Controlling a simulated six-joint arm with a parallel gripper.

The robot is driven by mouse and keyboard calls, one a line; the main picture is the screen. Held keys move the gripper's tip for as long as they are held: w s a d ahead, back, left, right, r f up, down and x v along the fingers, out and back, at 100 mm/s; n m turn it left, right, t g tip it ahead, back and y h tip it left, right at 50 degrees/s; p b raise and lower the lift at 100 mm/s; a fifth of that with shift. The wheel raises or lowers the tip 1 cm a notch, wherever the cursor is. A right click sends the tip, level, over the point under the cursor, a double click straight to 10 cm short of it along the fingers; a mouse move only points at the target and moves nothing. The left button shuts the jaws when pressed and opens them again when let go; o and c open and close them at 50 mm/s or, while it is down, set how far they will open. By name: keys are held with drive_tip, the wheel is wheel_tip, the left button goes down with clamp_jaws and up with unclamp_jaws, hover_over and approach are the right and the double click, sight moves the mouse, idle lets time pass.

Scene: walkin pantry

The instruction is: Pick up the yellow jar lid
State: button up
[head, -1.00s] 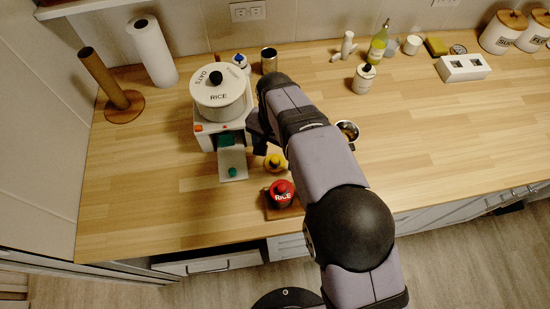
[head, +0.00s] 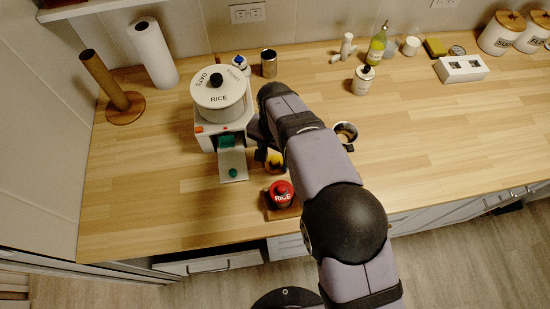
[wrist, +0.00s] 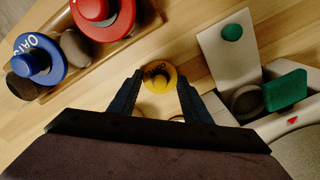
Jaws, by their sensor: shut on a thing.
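The yellow jar lid (wrist: 158,77) is a round disc with a raised knob and dark lettering. In the wrist view it sits between the tips of my gripper (wrist: 157,80), with a finger against each side. My gripper is shut on it. In the head view the yellow lid (head: 275,161) is partly hidden by my gripper, left of my arm and just right of the dispenser's tray. I cannot tell whether the lid is clear of the counter.
A red RICE lid (head: 281,194) sits on a wooden rack in front, with a blue OATS lid (wrist: 37,59) beside it. The white dispenser (head: 222,92) with its tray (head: 233,163) stands close on the left. A metal cup (head: 346,132) is right of my arm. The left front counter is clear.

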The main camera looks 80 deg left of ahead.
sight(275, 160)
wheel_tip(275, 160, up, 10)
drive_tip(key=b, duration=0.3)
drive_tip(key=w+r+m+p, duration=0.2)
drive_tip(key=w+r+p, duration=0.1)
drive_tip(key=w+r, duration=0.5)
drive_tip(key=w+d+r+m+p, duration=0.2)
drive_tip(key=w+d+p, duration=0.2)
drive_tip(key=w+d, duration=0.5)
drive_tip(key=f+n, duration=0.1)
drive_tip(key=f, duration=0.1)
drive_tip(key=d+f+n, duration=0.1)
drive_tip(key=w+f+n, duration=0.1)
drive_tip(key=f+n, duration=0.1)
drive_tip(key=shift+d+f, duration=0.2)
drive_tip(key=shift+f, duration=0.15)
drive_tip(key=shift+f, duration=0.1)
